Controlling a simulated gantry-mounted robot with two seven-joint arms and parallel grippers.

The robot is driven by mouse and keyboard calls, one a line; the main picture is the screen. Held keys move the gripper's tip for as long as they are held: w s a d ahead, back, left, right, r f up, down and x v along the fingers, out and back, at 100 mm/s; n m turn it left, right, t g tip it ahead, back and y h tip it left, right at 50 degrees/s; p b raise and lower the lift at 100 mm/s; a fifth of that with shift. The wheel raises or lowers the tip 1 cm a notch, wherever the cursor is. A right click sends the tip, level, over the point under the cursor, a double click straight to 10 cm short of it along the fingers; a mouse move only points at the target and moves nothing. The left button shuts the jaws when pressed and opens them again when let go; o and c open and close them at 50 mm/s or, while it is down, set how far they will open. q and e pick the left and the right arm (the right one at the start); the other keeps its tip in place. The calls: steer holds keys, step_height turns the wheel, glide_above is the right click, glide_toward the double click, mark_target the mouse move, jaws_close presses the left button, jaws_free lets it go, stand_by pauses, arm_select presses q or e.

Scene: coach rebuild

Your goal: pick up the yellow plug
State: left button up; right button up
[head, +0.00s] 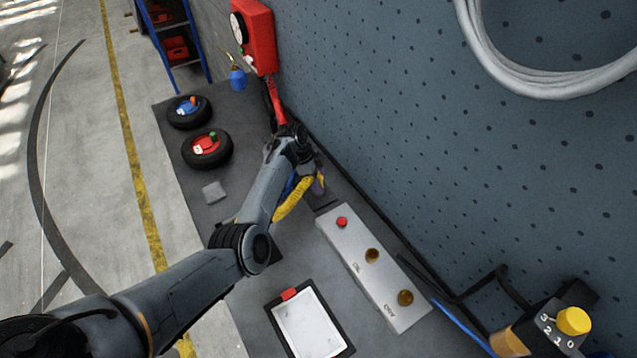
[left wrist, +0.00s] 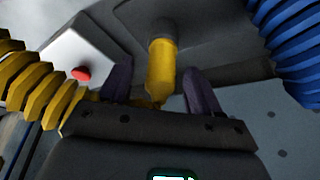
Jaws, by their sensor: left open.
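The yellow plug (left wrist: 161,72) shows in the left wrist view, its grey end pointing away into a dark grey recess or fitting. My left gripper (left wrist: 160,88) is open, with one dark finger on each side of the plug in the picture; I see gaps between the plug and both fingers. In the head view my left gripper (head: 312,183) reaches down beside the pegboard wall, and the plug cannot be clearly made out there. My right gripper is in neither view.
A yellow coiled hose (head: 292,202) and a blue coiled hose (left wrist: 290,45) lie close to my gripper. A grey box (head: 370,265) with a red button stands nearby. A framed white panel (head: 308,325), two black wheels (head: 207,163) and a red wall unit (head: 258,35) surround the bench.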

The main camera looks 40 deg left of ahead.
arm_select(q)
steer(key=shift+c, duration=0.3)
jaws_close()
steer(key=shift+r, duration=0.15)
steer(key=shift+r, duration=0.6)
step_height(320, 180, up, 2)
steer(key=shift+r, duration=0.15)
steer(key=w+d+r+p, duration=0.2)
steer(key=d+r+p, duration=0.3)
steer(key=d+r, duration=0.6)
steer(key=shift+d+r+p, duration=0.25)
steer(key=shift+r+p, duration=0.1)
steer(key=shift+r, duration=0.2)
